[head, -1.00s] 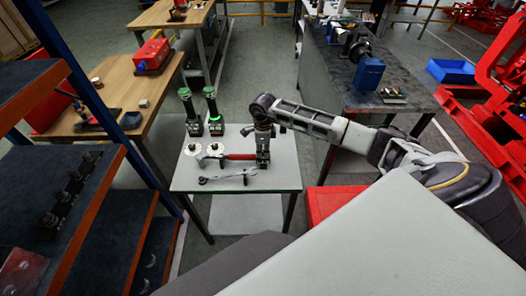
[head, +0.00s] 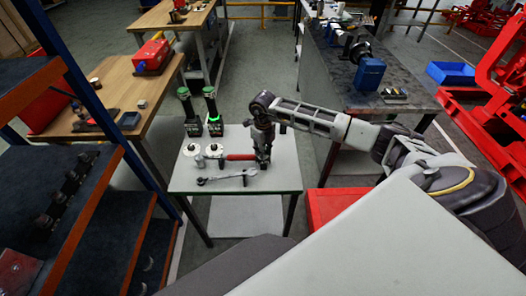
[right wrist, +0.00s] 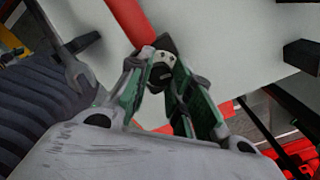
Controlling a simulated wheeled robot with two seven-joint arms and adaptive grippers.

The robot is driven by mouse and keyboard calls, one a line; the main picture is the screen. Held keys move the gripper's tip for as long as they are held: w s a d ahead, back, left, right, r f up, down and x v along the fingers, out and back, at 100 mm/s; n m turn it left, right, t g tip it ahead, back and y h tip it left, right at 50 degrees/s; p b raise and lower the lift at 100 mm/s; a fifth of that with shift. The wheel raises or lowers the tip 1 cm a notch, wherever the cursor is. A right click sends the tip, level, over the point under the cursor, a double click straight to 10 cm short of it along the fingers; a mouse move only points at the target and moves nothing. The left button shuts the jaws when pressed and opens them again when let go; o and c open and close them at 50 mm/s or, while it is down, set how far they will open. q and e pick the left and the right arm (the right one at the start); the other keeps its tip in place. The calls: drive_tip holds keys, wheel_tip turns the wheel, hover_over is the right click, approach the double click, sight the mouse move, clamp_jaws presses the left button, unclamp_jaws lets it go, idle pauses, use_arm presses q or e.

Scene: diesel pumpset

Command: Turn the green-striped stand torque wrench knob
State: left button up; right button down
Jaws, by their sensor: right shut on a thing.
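A torque wrench with a red handle (head: 238,157) lies on the small pale table. Its metal head (head: 200,162) points left, next to two white discs. In the right wrist view the red handle (right wrist: 130,20) ends in a dark knob with a pale end face (right wrist: 161,70). My right gripper (head: 263,162) reaches down to the wrench's right end. In the wrist view its green-padded fingers (right wrist: 165,90) are closed around the knob, one on each side. The fingers partly hide the knob. My left gripper is not in view.
A grey spanner (head: 228,178) lies in front on the pale table (head: 285,178). Two black upright tools with green bands (head: 212,110) stand at its back left. A blue-framed shelf (head: 75,80) is at left, a dark workbench (head: 345,85) at right.

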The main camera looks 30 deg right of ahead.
drive_tip(key=shift+m, duration=0.9)
drive_tip(key=c, duration=1.2)
unclamp_jaws()
drive_tip(key=shift+c, duration=0.2)
drive_tip(key=shift+r, duration=0.1)
wheel_tip(320, 180, up, 12)
